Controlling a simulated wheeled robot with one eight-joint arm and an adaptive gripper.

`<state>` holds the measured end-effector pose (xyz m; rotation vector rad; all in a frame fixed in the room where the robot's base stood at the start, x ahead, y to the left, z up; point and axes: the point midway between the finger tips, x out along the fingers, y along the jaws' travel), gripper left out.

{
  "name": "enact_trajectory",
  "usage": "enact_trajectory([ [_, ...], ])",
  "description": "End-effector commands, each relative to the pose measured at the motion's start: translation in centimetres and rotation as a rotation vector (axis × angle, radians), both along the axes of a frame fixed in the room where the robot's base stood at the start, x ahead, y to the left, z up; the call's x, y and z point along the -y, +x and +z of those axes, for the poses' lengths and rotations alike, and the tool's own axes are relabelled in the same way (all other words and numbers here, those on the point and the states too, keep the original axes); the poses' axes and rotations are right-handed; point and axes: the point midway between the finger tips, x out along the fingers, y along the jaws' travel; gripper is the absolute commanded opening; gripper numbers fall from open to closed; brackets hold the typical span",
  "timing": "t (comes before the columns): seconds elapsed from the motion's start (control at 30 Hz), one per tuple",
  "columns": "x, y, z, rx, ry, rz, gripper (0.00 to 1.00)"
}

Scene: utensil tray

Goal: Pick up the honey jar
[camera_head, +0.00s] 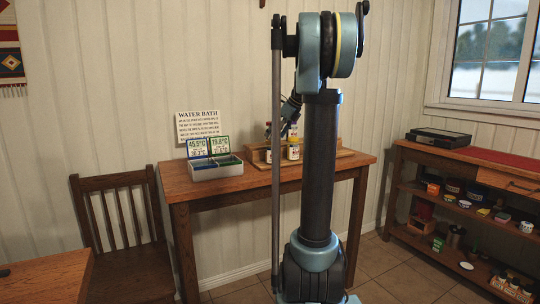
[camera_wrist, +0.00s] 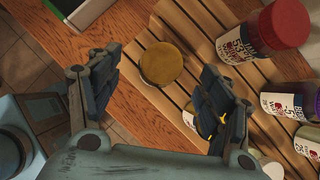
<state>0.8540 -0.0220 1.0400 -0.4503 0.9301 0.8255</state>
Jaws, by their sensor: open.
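A jar with a round gold-brown lid (camera_wrist: 161,64) stands on a slatted wooden rack (camera_wrist: 205,38) in the wrist view, seen from above. Its label is hidden, so I cannot confirm that it is the honey jar. My gripper (camera_wrist: 160,68) is open, with one finger to the left of this lid and one to the right, neither clearly touching it. In the head view my arm hides most of the rack, and a small labelled jar (camera_head: 293,151) shows just left of the arm.
A red-lidded jar (camera_wrist: 276,28), a dark labelled jar (camera_wrist: 285,101) and other jars stand close right of my gripper. On the wooden table (camera_head: 186,187), a grey water bath (camera_head: 216,168) stands left of the rack. A chair (camera_head: 118,205) is further left.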

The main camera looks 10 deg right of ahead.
Motion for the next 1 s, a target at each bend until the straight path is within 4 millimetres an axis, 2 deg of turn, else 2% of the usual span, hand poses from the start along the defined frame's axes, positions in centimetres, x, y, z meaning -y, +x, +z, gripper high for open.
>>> enact_trajectory([
  [0.17,-0.3,0.3,-0.8,0.0,0.0,0.001,0.72],
  [0.5,-1.8,1.8,-4.4,0.001,0.0,0.001,0.72],
  [0.83,-2.0,2.0,-5.0,0.0,0.0,0.0,0.72],
  [0.87,-2.0,2.0,-5.0,0.0,0.0,0.0,0.68],
  [1.0,-2.0,2.0,-5.0,0.0,0.0,0.0,0.36],
])
